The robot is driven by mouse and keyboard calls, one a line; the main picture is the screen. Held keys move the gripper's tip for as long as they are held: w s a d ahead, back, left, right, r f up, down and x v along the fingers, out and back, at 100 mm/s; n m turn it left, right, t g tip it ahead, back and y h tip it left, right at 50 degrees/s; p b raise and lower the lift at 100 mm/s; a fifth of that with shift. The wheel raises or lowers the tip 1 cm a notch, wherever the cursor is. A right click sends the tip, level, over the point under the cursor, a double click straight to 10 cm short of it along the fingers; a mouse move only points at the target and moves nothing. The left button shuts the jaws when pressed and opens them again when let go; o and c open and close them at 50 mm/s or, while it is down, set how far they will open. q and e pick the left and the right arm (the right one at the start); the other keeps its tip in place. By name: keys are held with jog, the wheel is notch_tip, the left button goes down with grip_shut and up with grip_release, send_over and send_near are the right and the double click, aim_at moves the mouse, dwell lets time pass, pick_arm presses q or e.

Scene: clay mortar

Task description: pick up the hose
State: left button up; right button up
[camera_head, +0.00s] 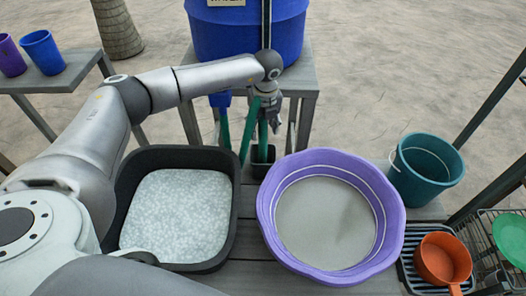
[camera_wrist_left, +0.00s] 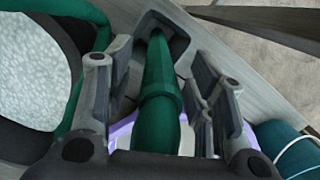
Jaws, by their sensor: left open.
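The green hose (camera_head: 249,132) hangs below the blue water barrel, behind the trays. Its thick end (camera_wrist_left: 160,88) points into a dark holder (camera_head: 262,162), which also shows in the wrist view (camera_wrist_left: 178,42). A thinner curved stretch of hose runs along the left of the wrist view. My left gripper (camera_head: 266,98) is over the hose, pointing down. In the wrist view its two fingers stand apart, one on each side of the thick hose end, with visible gaps. The gripper is open. My right gripper is not in view.
The blue barrel (camera_head: 247,35) stands on a grey stand behind the gripper. A black tray of pale granules (camera_head: 227,253) and a purple basin (camera_head: 384,262) stand in front. A teal bucket (camera_head: 425,172) and an orange pot (camera_head: 442,258) are at right. Two cups stand far left.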

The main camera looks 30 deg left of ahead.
pick_arm(q)
jog(key=c, duration=1)
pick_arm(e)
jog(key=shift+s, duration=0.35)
pick_arm(q)
jog(key=shift+r, duration=0.1)
jog(key=shift+r, duration=0.3)
notch_tip(320, 180, up, 9)
jog(key=b, duration=0.2)
jog(key=shift+f+b, duration=0.1)
jog(key=shift+b, duration=0.2)
notch_tip(320, 180, up, 11)
jog(key=p, duration=0.5)
jog(key=shift+f+p, duration=0.2)
jog(key=shift+p, duration=0.2)
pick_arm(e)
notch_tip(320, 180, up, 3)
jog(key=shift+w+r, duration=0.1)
